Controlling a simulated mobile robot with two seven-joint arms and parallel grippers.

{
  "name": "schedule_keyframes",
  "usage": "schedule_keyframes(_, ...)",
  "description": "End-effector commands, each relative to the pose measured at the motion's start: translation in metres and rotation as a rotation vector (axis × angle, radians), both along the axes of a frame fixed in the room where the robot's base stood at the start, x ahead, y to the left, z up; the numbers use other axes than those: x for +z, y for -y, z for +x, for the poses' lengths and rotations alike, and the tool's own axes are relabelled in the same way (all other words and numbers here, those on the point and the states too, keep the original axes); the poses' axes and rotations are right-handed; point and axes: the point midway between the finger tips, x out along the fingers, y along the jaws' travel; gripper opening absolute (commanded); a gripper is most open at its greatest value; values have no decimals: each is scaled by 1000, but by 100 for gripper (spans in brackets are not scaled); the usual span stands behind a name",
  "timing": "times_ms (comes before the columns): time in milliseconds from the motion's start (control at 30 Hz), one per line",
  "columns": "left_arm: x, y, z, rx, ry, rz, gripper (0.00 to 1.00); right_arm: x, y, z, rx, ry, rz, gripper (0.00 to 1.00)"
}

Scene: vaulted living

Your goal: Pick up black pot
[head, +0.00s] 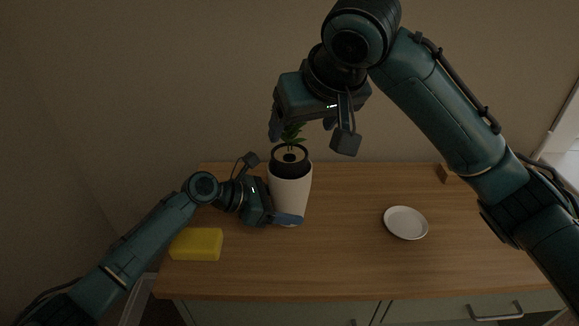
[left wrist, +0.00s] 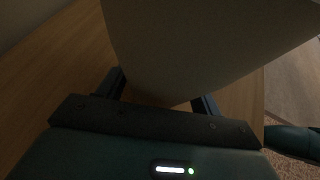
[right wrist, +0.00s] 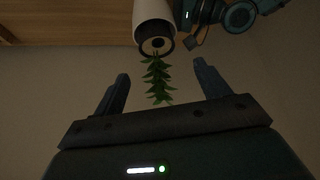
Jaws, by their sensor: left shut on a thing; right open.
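A black pot (head: 289,164) with a green plant (head: 293,133) sits in the top of a tall white outer pot (head: 290,195) on the wooden cabinet top. My left gripper (head: 287,219) is shut on the white pot low on its side; the white wall also fills the left wrist view (left wrist: 190,45). My right gripper (head: 302,128) is open above the plant, pointing down. In the right wrist view, the plant (right wrist: 157,80) shows between the open fingers, with the black pot's rim (right wrist: 157,44) beyond them.
A yellow block (head: 196,244) lies at the left front of the wooden top (head: 345,250), beside my left arm. A white plate (head: 405,222) lies to the right. A small brown object (head: 446,174) is at the back right. The wall stands close behind. The middle front is clear.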

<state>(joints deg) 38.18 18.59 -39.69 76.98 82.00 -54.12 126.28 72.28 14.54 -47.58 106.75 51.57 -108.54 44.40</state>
Motion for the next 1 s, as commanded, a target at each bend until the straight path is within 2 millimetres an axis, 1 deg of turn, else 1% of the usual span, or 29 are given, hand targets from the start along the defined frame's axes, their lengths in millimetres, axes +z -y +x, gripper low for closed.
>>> schedule_keyframes(67, 0, 0, 0, 1, 0, 1, 53, -1, 1, 1, -9, -11, -14, 75)
schedule_keyframes(133, 0, 0, 0, 1, 0, 0, 53, -9, 0, 4, -12, -17, -18, 75)
schedule_keyframes(300, 0, 0, 0, 1, 0, 0, 53, -35, -6, 20, -12, -17, -17, 75)
schedule_keyframes(400, 0, 0, 0, 1, 0, 0, 53, -46, -9, 27, -11, -14, -16, 75)
schedule_keyframes(633, 0, 0, 0, 1, 0, 0, 53, -60, -12, 37, -11, -14, -16, 75)
schedule_keyframes(800, 0, 0, 0, 1, 0, 0, 53, -80, -16, 54, -11, -14, -17, 75)
schedule_keyframes(900, 0, 0, 0, 1, 0, 0, 53, -90, -19, 59, -10, -13, -16, 75)
schedule_keyframes(1000, 0, 0, 0, 1, 0, 0, 53, -95, -20, 62, -10, -11, -15, 75)
